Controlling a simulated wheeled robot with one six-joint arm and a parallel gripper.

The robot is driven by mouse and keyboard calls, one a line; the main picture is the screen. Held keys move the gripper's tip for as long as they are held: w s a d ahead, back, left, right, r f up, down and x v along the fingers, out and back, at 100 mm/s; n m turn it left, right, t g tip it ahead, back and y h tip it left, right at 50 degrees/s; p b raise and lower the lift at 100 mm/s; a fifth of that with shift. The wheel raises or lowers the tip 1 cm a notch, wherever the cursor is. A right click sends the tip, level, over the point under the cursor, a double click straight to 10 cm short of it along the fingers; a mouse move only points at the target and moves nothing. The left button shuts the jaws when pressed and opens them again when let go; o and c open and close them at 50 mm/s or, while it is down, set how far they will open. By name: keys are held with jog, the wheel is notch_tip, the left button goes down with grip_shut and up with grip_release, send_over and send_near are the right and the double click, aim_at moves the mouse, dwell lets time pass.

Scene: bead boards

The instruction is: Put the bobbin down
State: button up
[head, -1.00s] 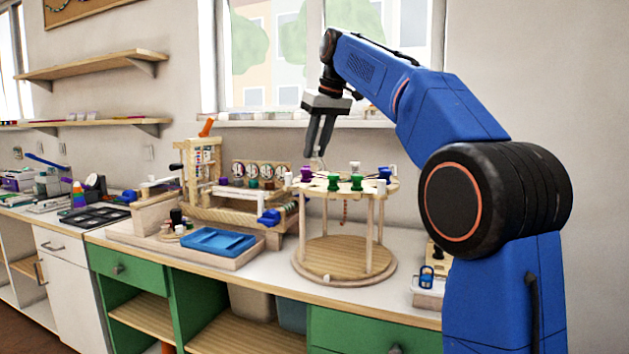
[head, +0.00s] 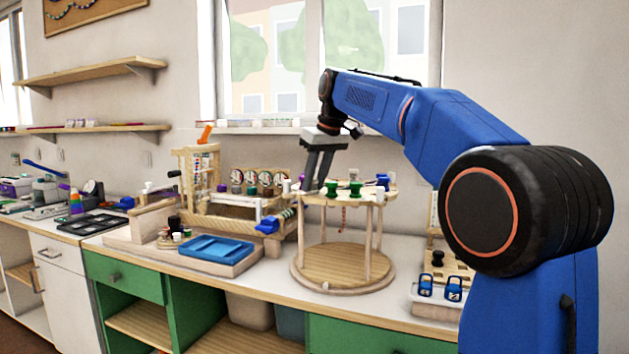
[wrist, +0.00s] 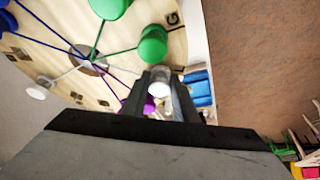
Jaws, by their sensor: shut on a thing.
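My gripper (head: 314,188) is shut on a white bobbin, at the left part of the round top (head: 335,200) of the wooden braiding stand. In the wrist view the white bobbin (wrist: 159,84) sits between the two dark fingers, close to a green bobbin (wrist: 152,46). A purple bobbin (wrist: 150,105) is partly hidden by a finger. Coloured threads run over the lettered disc (wrist: 60,50) to its centre hole. I cannot tell whether the held bobbin touches the disc. In the head view the fingers hide it.
Other green bobbins (head: 356,188) and blue bobbins (head: 383,181) stand on the disc to the right. A small wooden loom (head: 235,210) and a blue tray (head: 215,248) are to the left. The window wall is behind.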

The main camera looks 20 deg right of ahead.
jog(key=o, duration=1.1)
jog(key=v, duration=1.2)
jog(key=s+d+f+m, duration=0.1)
jog(key=s+f, duration=1.2)
jog(key=f, duration=0.2)
jog(key=s+d+f+m+h, duration=0.1)
jog(key=s+d+f+m, duration=0.1)
jog(key=s+f, duration=1)
jog(key=s+d+f+m, duration=0.1)
jog(key=s+d+f, duration=0.1)
jog(key=s+f, duration=1.1)
jog(key=shift+s+f+m+t+h, duration=0.15)
jog(key=shift+f+m+t+h, duration=0.05)
jog(key=shift+f, duration=1.05)
jog(key=shift+s+f+m+t+h, duration=0.15)
jog(key=shift+f+m+t+h, duration=0.05)
jog(key=shift+f, duration=1.05)
